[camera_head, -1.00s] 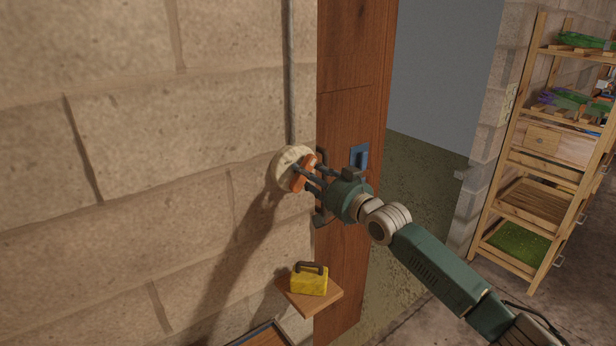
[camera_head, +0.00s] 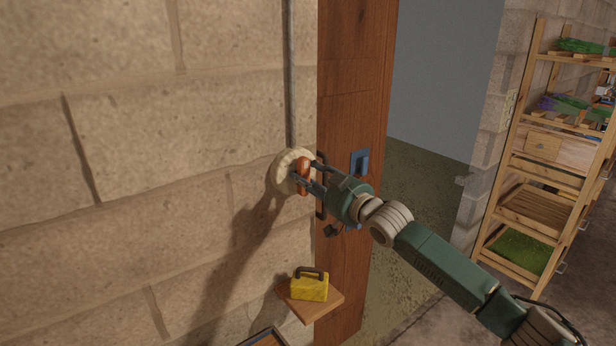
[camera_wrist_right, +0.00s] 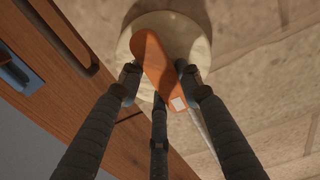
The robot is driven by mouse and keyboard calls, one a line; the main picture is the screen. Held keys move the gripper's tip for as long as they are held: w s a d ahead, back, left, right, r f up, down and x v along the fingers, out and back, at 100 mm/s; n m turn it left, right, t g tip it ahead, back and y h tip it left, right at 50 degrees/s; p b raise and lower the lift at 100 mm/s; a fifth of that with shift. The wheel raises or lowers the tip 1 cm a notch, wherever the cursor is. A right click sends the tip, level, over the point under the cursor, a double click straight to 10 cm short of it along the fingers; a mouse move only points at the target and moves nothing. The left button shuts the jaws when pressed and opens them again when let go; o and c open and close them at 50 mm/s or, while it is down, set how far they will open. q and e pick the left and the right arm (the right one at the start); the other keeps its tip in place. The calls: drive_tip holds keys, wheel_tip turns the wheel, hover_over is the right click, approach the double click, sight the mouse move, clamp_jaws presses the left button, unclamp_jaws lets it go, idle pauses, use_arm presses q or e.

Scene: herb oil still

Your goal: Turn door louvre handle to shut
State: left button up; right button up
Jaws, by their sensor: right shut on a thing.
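The louvre handle (camera_head: 304,175) is an orange-brown bar on a round cream wall plate (camera_head: 283,170), just left of the wooden door post. In the head view the bar stands nearly upright. My right gripper (camera_head: 304,179) comes in from the right and is shut on the handle. In the right wrist view the handle (camera_wrist_right: 158,62) runs at a slant across the round plate (camera_wrist_right: 196,45), with a small pale mark at its lower end. The dark fingers of my right gripper (camera_wrist_right: 158,85) sit on both sides of it. My left gripper is out of view.
A wooden door or post (camera_head: 350,60) with a blue latch (camera_head: 360,162) stands beside the handle. Below, a yellow box (camera_head: 309,288) rests on a small wooden shelf (camera_head: 318,309). A wooden rack (camera_head: 520,165) stands at the right. The doorway between is open.

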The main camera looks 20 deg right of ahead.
idle(0.5)
drive_tip(key=o, duration=1.2)
drive_tip(key=v, duration=1.2)
